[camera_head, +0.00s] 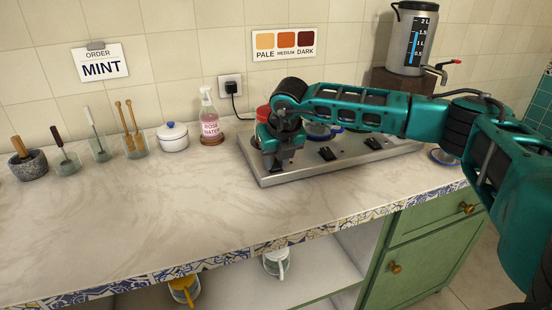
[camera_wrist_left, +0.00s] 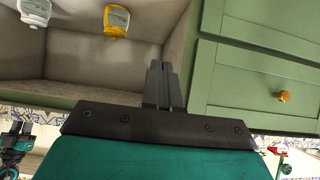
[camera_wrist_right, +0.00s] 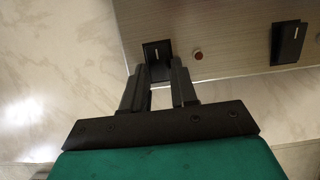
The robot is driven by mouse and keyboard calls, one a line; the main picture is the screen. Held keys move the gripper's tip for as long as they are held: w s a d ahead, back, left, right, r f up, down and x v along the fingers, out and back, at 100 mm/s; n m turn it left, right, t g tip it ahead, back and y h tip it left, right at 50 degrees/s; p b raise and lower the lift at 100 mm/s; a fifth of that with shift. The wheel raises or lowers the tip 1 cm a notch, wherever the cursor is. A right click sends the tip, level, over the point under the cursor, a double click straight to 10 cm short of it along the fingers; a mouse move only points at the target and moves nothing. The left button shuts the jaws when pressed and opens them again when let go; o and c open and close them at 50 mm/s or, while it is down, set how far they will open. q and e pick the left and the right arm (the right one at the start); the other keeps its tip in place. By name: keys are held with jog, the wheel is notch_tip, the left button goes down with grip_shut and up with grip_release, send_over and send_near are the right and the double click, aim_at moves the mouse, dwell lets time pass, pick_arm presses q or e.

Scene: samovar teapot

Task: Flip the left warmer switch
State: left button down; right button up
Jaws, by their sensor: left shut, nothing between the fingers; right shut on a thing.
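The steel warmer (camera_head: 300,172) sits on the counter, with two black switches visible on its top, a middle one (camera_head: 327,153) and a right one (camera_head: 373,143). The left switch is hidden in the head view by my right gripper (camera_head: 273,165), which points down at the warmer's left front. In the right wrist view the left switch (camera_wrist_right: 157,52) is a black rocker at my fingertips, and the fingers (camera_wrist_right: 162,77) are shut on it, with a gap between them. My left gripper (camera_wrist_left: 165,85) is shut and empty in front of the cabinet; the head view does not show it.
A red object (camera_head: 263,113) and a blue-rimmed one (camera_head: 320,131) are partly hidden behind my right arm. A rose water bottle (camera_head: 209,127) and white lidded pot (camera_head: 173,138) stand left of the warmer. The front counter (camera_head: 130,220) is clear.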

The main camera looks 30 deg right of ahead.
aim_at(275, 166)
jog(key=shift+w+r+p, duration=0.1)
jog(key=shift+r+p, duration=0.1)
jog(key=shift+p, duration=0.15)
grip_shut()
jog(key=shift+w+r+g+p, duration=0.2)
jog(key=shift+g+p, duration=0.4)
jog(key=shift+p, duration=0.25)
jog(key=shift+d+g+p, duration=0.1)
jog(key=shift+g+p, duration=0.2)
jog(key=shift+p, duration=0.1)
jog(key=shift+w+g+y+p, duration=0.2)
jog(key=shift+g+y+p, duration=0.1)
jog(key=shift+g+p, duration=0.2)
pick_arm(q)
jog(key=r, duration=0.1)
jog(key=a+r, duration=0.1)
jog(key=r, duration=0.1)
jog(key=shift+s+a+y, duration=0.25)
jog(key=shift+s+y, duration=0.05)
jog(key=shift+s, duration=0.1)
pick_arm(e)
jog(key=shift+w+f+g, duration=0.1)
jog(key=shift+g, duration=0.4)
pick_arm(q)
jog(key=shift+d, duration=0.15)
pick_arm(e)
jog(key=o, duration=0.9)
grip_release()
jog(key=shift+o, duration=0.2)
